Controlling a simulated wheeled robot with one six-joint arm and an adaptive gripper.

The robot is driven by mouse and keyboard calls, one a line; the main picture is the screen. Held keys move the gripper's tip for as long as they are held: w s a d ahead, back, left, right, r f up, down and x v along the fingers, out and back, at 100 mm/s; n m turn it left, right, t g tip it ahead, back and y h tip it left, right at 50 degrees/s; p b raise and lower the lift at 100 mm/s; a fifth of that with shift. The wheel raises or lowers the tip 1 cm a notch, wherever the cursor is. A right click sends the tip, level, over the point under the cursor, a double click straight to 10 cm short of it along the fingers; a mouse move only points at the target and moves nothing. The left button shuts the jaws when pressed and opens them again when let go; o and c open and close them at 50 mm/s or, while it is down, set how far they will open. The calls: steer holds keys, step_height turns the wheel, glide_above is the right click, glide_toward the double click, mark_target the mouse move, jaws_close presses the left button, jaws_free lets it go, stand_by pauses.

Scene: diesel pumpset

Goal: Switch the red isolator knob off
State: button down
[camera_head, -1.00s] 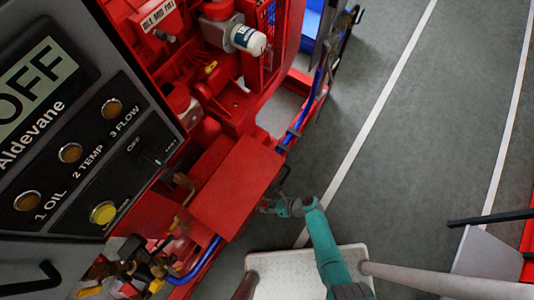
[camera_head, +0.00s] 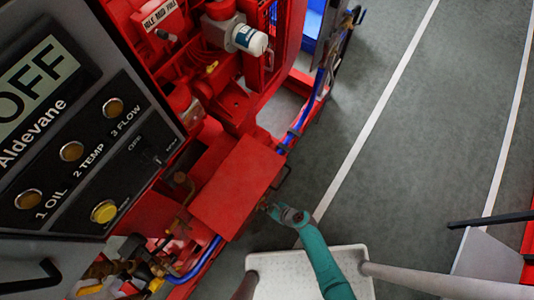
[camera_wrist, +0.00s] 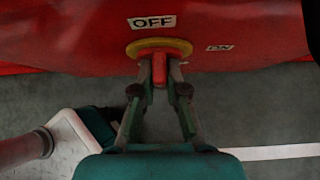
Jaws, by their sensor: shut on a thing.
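The red isolator knob (camera_wrist: 159,70) stands out from a yellow ring (camera_wrist: 178,44) on a red panel (camera_wrist: 80,30) in the wrist view. A white OFF label (camera_wrist: 152,22) is just above the ring, and an ON label (camera_wrist: 219,47) is to its right. The knob's grip lies upright in the picture, in line with the OFF label. My gripper (camera_wrist: 159,78) is shut on the knob, with one finger on each side. In the head view my gripper (camera_head: 265,207) is at the side of a red box (camera_head: 237,185), and the knob cannot be made out there.
The control panel (camera_head: 75,130) with an OFF display fills the left of the head view. Red engine parts and blue hoses (camera_head: 195,268) surround the box. A black handle (camera_head: 286,175) juts from the box's right side.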

stand_by(0.3)
steer(key=c, duration=1.2)
jaws_free()
steer(key=v, duration=1.2)
steer(key=shift+a, duration=0.1)
